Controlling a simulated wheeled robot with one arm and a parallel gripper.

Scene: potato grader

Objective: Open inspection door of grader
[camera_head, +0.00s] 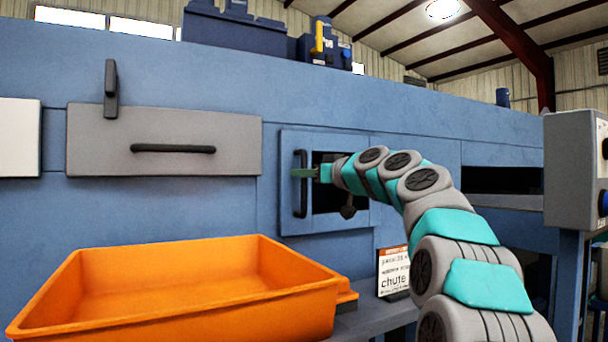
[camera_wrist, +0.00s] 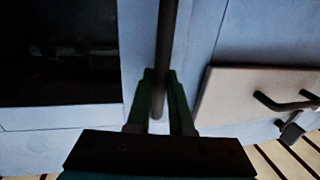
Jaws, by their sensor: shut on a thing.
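The inspection door (camera_head: 340,222) is a blue square panel with a dark window in the grader's blue front. It looks about flush with the front; I cannot tell whether it is slightly ajar. Its handle (camera_head: 301,206) is a dark vertical bar on the door's left side. My gripper (camera_head: 306,173) is shut on this handle, near its middle height. In the wrist view the handle (camera_wrist: 168,35) runs between the two fingers of my gripper (camera_wrist: 161,78). A dark knob-like part (camera_head: 348,211) shows at the window's lower edge, partly behind my arm.
A grey panel (camera_head: 100,150) with a horizontal handle is left of the door. An orange crate (camera_head: 180,325) stands below, in front of the grader. A chute sign (camera_head: 393,271) stands below the door, close to my arm. A grey control box (camera_head: 572,170) is at the right.

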